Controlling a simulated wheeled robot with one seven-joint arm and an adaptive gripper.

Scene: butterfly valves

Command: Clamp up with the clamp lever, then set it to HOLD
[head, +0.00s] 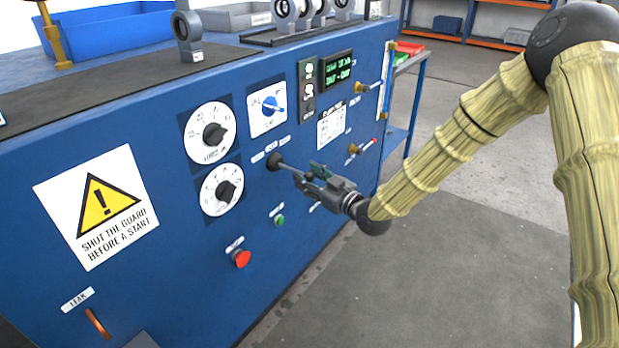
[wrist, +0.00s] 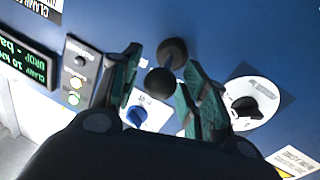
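The clamp lever (head: 288,167) sticks out of the blue panel from a dark round boss, with small white labels around it, too small to read. In the wrist view its dark ball knob (wrist: 160,81) stands in front of the boss (wrist: 172,52). My gripper (head: 311,177) is at the lever's outer end. In the wrist view its two green-padded fingers (wrist: 163,66) stand on either side of the knob, with a gap showing on both sides. The gripper looks open around it. In the head view the knob is hidden by the fingers.
Two white dials (head: 210,133) (head: 222,189) and a blue selector knob (head: 271,104) sit left of and above the lever. A green-lit display (head: 338,70) is at upper right. A green button (head: 280,220) and red button (head: 242,258) sit below. Floor right of the panel is clear.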

